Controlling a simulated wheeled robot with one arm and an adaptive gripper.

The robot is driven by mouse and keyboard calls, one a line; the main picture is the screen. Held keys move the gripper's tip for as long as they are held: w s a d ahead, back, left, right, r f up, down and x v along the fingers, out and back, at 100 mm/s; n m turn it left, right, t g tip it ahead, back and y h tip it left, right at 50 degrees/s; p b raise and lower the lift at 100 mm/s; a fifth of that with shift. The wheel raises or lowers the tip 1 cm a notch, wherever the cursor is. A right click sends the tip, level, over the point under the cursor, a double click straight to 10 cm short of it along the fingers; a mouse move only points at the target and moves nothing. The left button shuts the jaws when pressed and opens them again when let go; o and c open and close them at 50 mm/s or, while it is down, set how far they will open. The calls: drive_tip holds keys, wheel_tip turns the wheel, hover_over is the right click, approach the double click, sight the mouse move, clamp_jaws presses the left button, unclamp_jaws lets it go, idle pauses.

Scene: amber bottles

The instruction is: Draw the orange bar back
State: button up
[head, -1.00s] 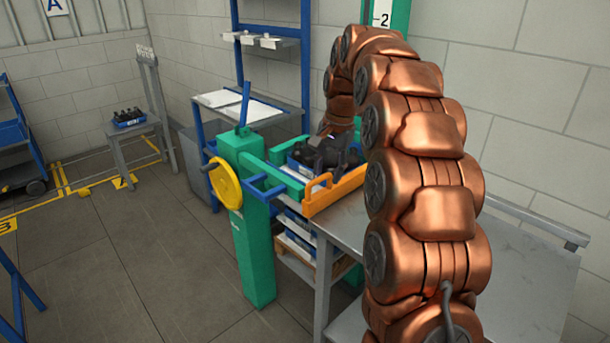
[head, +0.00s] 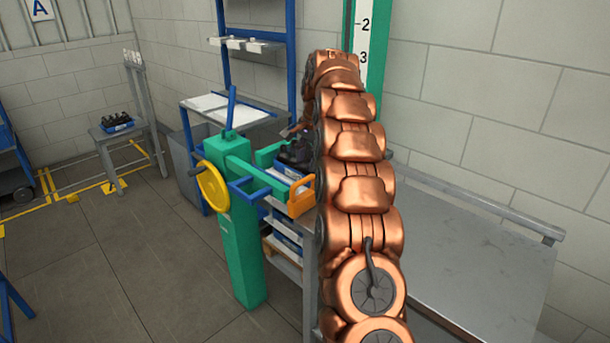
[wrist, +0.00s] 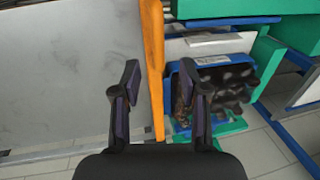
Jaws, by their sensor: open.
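The orange bar (head: 301,197) shows in the head view at the end of the green frame, partly hidden behind my arm. In the wrist view the orange bar (wrist: 152,50) runs upright through the middle. My gripper (wrist: 159,76) is open, with one finger to each side of the bar in the picture. I see no contact, and how far the bar lies below the fingertips is hard to tell. A blue crate of dark bottles (wrist: 222,82) is right of the bar, partly behind the right finger. In the head view my arm hides the gripper.
A grey metal table (head: 465,255) lies to the right, its top mostly clear. A green post (head: 245,250) with a yellow handwheel (head: 212,187) and blue levers stands left of the bar. A blue rack (head: 225,75) stands behind. Open floor lies to the left.

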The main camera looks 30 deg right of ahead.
sight(304, 179)
drive_tip(key=shift+w+a+f+p, duration=0.15)
drive_tip(key=shift+f+p, duration=0.1)
drive_tip(key=shift+f, duration=0.85)
drive_tip(key=shift+w+f+p, duration=0.2)
drive_tip(key=shift+f+p, duration=0.1)
drive_tip(key=shift+f, duration=0.75)
drive_tip(key=shift+w+a+f+p, duration=0.15)
drive_tip(key=shift+f+p, duration=0.1)
drive_tip(key=shift+f, duration=0.85)
drive_tip(key=shift+r, duration=0.1)
clamp_jaws()
